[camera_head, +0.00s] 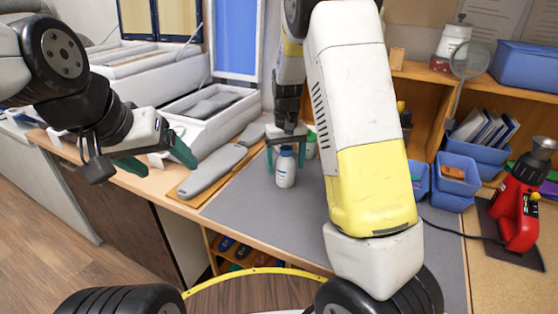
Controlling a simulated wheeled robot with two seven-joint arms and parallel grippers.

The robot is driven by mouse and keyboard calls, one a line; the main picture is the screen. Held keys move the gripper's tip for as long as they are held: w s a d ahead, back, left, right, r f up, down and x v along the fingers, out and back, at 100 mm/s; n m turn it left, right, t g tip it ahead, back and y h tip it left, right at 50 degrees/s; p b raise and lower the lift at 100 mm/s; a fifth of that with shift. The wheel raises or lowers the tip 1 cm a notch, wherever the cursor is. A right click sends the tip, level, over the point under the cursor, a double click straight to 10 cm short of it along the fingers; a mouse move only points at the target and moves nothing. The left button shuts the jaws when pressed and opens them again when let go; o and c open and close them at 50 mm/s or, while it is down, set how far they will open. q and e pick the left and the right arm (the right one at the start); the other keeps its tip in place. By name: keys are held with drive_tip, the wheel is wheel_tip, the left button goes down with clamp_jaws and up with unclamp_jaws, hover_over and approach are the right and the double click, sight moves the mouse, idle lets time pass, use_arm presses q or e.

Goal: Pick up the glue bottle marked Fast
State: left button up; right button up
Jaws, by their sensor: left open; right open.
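A white bottle with a blue cap (286,172) stands upright on the grey mat (242,200). A second white bottle with a green cap (310,146) stands just behind it to the right, partly hidden by my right gripper. The labels are too small to read, so I cannot tell which is marked Fast. My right gripper (286,157) points down with its teal fingers open, one on each side of the blue-capped bottle's top. I cannot tell whether they touch it. My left gripper (158,160) is open and empty, left of the bottles above the table edge.
Grey insoles (213,170) lie on a wooden board left of the bottles. Open white machines (212,108) stand behind. Blue bins (457,178) and a red tool (522,205) are at the right. The mat in front of the bottles is clear.

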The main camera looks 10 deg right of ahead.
clamp_jaws()
idle(0.3)
drive_tip(key=shift+r, duration=0.1)
